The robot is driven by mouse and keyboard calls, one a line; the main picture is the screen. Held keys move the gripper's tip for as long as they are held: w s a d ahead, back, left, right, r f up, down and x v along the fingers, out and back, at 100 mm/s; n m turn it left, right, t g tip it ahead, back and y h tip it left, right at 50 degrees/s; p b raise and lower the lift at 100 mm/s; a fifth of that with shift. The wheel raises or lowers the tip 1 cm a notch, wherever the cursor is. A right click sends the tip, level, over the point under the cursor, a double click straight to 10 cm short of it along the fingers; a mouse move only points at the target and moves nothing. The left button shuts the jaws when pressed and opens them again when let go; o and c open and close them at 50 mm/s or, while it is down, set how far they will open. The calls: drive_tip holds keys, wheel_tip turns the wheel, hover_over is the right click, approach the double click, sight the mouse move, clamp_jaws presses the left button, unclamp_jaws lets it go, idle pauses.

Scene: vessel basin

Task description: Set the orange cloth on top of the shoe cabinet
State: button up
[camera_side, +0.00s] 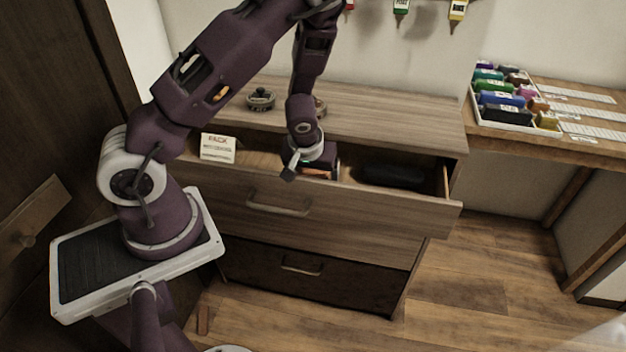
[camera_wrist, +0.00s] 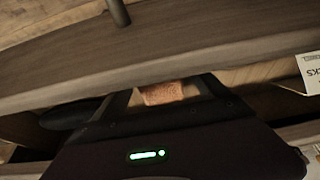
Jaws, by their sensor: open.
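The shoe cabinet (camera_side: 390,115) is a wooden chest with a flat top, and its upper drawer (camera_side: 365,207) is pulled out. My gripper (camera_side: 318,172) points down into this drawer, behind the drawer front. The orange cloth (camera_wrist: 162,93) shows as a small folded piece between my fingers in the wrist view, beyond the dark gripper body. In the side view only a thin orange strip shows at my fingertips. My gripper is open around the cloth; whether the fingers touch it I cannot tell.
A dark rounded object (camera_side: 393,176) lies in the drawer's right part. A white card (camera_side: 218,148) stands at the left. Dark round items (camera_side: 261,99) sit at the back of the cabinet top; its right half is clear. A bottle tray (camera_side: 505,97) stands on the right bench.

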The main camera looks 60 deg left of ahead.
sight(316, 173)
drive_tip(key=shift+f, duration=0.15)
drive_tip(key=c, duration=1.6)
wheel_tip(316, 173, up, 19)
drive_tip(key=w+d+r+m+h, duration=0.1)
drive_tip(key=w+m, duration=0.2)
drive_tip(key=w, duration=0.6)
drive_tip(key=w+d+r+m+t+h, duration=0.1)
drive_tip(key=w+d+m, duration=0.15)
drive_tip(key=w, duration=0.65)
drive_tip(key=w+d+r+m+h, duration=0.1)
drive_tip(key=w+m, duration=0.3)
drive_tip(key=w, duration=0.5)
drive_tip(key=shift+n, duration=0.25)
drive_tip(key=f, duration=0.9)
drive_tip(key=shift+s+a+f, duration=0.15)
drive_tip(key=shift+a+f, duration=0.1)
